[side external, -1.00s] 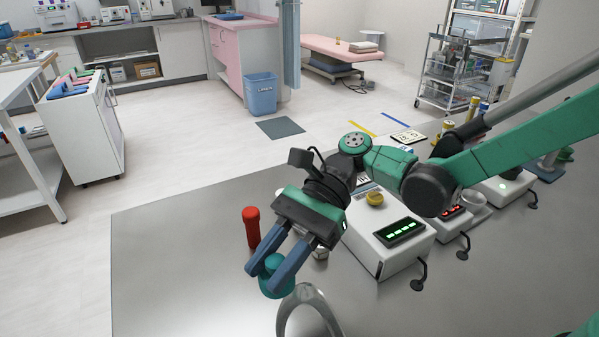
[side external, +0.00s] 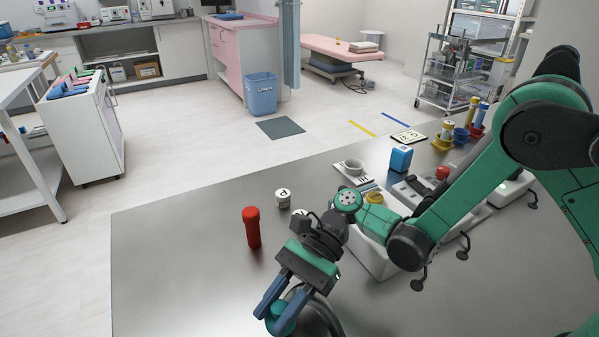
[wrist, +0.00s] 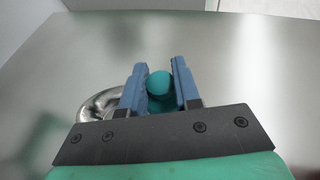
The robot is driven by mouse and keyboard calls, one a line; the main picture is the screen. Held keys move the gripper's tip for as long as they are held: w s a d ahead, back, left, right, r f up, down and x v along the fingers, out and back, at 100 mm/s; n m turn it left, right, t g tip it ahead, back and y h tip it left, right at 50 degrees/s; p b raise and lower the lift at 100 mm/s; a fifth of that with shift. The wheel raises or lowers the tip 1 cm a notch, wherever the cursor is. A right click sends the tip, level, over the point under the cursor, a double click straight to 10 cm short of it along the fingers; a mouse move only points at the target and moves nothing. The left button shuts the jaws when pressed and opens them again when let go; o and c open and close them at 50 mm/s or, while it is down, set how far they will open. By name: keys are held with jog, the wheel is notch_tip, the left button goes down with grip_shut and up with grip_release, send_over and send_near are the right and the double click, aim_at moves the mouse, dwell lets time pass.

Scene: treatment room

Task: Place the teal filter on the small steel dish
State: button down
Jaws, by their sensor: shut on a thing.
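The teal filter (side external: 283,318) is held between the blue fingers of my gripper (side external: 272,308), low in the side external view. In the wrist view the filter's rounded teal top (wrist: 159,83) shows between the fingers (wrist: 158,88). A shiny, curved steel dish (side external: 322,316) sits just right of and behind the fingers, partly hidden and cut by the frame's lower edge. In the wrist view the dish (wrist: 97,103) is at the left, partly behind the left finger. I cannot tell whether the filter touches it.
A red bottle-like object (side external: 252,229) stands upright left of my arm. A white lettered cylinder (side external: 283,198) is behind it. The table's left part (side external: 180,260) is clear.

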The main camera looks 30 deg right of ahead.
jog(key=shift+f, duration=0.1)
jog(key=c, duration=0.6)
grip_release()
jog(key=shift+w+d+r, duration=0.1)
jog(key=shift+d+r, duration=0.05)
jog(key=shift+r, duration=0.05)
jog(key=d+r+n+t+h, duration=0.3)
jog(key=d+n+t+h, duration=0.1)
jog(key=d, duration=0.3)
jog(key=d+r+n+t+h, duration=0.3)
jog(key=d+n+t+h, duration=0.1)
jog(key=d, duration=0.4)
jog(key=d+r+n+t+h, duration=0.3)
jog(key=d+n+t+h, duration=0.1)
jog(key=d, duration=0.3)
jog(key=shift+d+n+h, duration=0.3)
jog(key=shift+d+n, duration=0.1)
jog(key=shift+n, duration=0.4)
